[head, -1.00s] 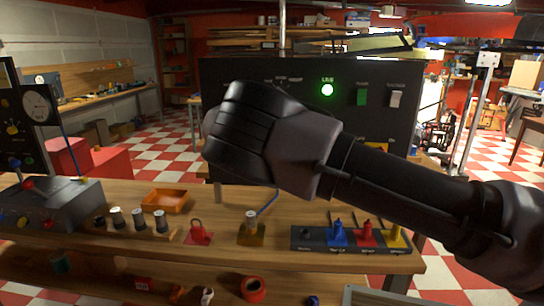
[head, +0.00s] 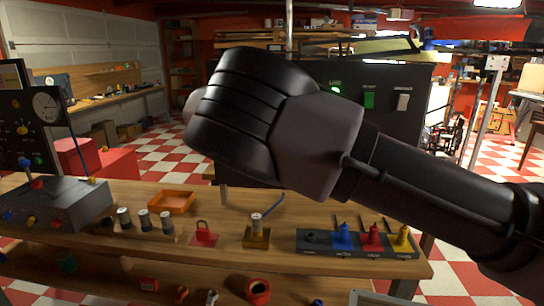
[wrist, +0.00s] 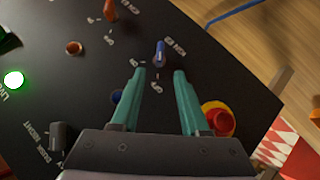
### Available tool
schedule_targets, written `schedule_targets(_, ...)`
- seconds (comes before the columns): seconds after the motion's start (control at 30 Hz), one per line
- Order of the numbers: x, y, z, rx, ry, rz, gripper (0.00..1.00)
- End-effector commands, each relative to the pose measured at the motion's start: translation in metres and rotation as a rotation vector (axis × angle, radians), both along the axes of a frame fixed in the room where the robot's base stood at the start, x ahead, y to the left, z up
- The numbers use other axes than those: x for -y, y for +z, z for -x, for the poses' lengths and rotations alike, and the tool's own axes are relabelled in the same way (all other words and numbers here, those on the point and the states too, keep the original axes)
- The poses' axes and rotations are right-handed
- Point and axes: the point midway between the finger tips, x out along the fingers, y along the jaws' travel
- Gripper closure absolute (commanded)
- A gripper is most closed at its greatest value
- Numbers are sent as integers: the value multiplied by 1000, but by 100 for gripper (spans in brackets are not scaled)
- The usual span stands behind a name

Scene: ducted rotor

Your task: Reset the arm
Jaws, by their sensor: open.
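My arm (head: 430,192) crosses the head view from the right edge to the middle, in front of the black panel (head: 408,125). The gripper fingers are hidden behind the arm there. In the wrist view my gripper (wrist: 159,76) has two teal fingers, apart and with nothing held between them. The fingers point over the dark panel face. A small blue knob (wrist: 160,52) lies just past the fingertips, and a red button with a yellow ring (wrist: 220,121) is beside the right finger. I cannot tell whether the fingers touch the panel.
The wooden bench (head: 150,238) holds an orange tray (head: 172,202), a grey control box (head: 50,203), a red padlock (head: 204,235), and a strip with coloured plugs (head: 356,243). A lit green light (wrist: 14,79) is on the panel. Checkered floor lies beyond.

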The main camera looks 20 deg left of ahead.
Motion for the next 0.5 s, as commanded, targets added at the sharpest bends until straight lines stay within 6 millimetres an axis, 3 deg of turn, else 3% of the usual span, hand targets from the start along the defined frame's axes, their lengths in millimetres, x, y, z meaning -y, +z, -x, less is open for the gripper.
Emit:
schedule_targets(0.2, -5, 8, 14, -1, -1, 0, 55)
schedule_targets(0.5, -5, 9, 14, -1, -1, 0, 55)
